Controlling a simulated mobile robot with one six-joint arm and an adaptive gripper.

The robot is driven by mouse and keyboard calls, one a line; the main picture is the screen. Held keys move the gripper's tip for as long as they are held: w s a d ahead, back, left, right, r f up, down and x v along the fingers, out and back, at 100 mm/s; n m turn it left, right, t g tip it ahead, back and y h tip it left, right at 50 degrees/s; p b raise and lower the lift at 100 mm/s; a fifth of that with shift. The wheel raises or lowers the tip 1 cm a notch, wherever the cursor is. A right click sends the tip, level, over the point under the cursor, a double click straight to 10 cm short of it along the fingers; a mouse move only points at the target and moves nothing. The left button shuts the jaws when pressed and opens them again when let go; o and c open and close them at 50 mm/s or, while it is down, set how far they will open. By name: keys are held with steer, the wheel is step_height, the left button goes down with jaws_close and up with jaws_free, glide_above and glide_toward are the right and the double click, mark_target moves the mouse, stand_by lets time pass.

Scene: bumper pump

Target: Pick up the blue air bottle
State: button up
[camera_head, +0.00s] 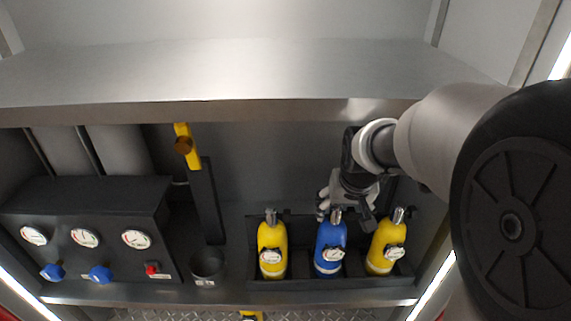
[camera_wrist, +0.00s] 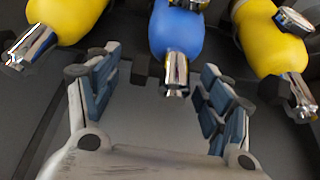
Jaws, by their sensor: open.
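The blue air bottle (camera_head: 330,243) stands upright in a dark rack, between two yellow bottles, with a metal valve on top and a gauge on its front. In the wrist view the blue bottle (camera_wrist: 177,32) is at the top middle, its valve pointing towards me. My gripper (camera_head: 348,205) is at the top of the blue bottle in the head view. In the wrist view my gripper (camera_wrist: 160,92) is open, with one finger on each side of the blue bottle's valve and clear gaps between. Nothing is held. The finger nearest the valve partly covers it in the head view.
Yellow bottles stand close on the left (camera_head: 271,248) and right (camera_head: 385,246) of the blue one. The metal shelf (camera_head: 220,85) lies above. A gauge panel (camera_head: 90,240), a dark cup (camera_head: 207,263) and a yellow-handled lever (camera_head: 184,145) are to the left.

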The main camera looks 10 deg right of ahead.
steer(key=shift+c, duration=0.4)
jaws_close()
stand_by(0.6)
steer(key=shift+w+r, duration=0.1)
